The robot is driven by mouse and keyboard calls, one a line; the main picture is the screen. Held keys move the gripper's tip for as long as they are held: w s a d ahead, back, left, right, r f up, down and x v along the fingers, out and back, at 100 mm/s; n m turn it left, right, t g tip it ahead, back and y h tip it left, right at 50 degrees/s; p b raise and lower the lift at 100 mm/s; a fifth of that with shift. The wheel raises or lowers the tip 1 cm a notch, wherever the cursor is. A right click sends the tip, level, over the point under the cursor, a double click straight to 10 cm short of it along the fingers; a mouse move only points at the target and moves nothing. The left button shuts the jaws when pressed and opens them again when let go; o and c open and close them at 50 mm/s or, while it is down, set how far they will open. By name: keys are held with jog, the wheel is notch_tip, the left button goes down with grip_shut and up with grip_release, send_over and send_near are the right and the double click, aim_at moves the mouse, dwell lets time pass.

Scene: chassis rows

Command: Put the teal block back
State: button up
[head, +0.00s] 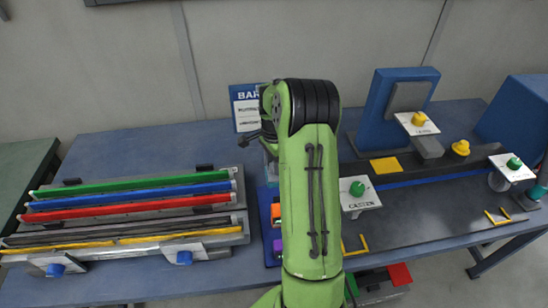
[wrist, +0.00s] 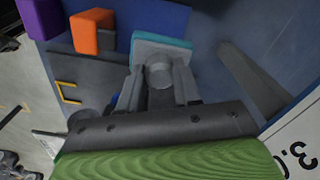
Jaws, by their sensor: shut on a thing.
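The teal block (wrist: 163,42) shows in the wrist view just beyond my fingertips, with a grey round stem below it. My gripper (wrist: 160,78) has a finger on each side of this stem and is shut on it. I cannot tell whether the teal block touches the surface below. In the head view my green arm hides the block and most of the gripper.
An orange block (wrist: 92,32) and a purple block (wrist: 40,17) stand left of the teal block in the wrist view. Coloured bars (head: 130,200) lie on the left of the blue table (head: 150,150). A blue press-like stand (head: 378,110) rises right of my arm.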

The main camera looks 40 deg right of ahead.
aim_at(274, 177)
jog(key=shift+w+f+b, duration=0.1)
jog(key=shift+f+b, duration=2.05)
jog(key=shift+f, duration=1.35)
jog(key=shift+f, duration=0.2)
jog(key=shift+f+b, duration=0.3)
jog(key=shift+b, duration=0.1)
jog(key=shift+f+b, duration=0.35)
jog(key=shift+f, duration=0.15)
jog(key=shift+f, duration=0.25)
jog(key=o, duration=1.1)
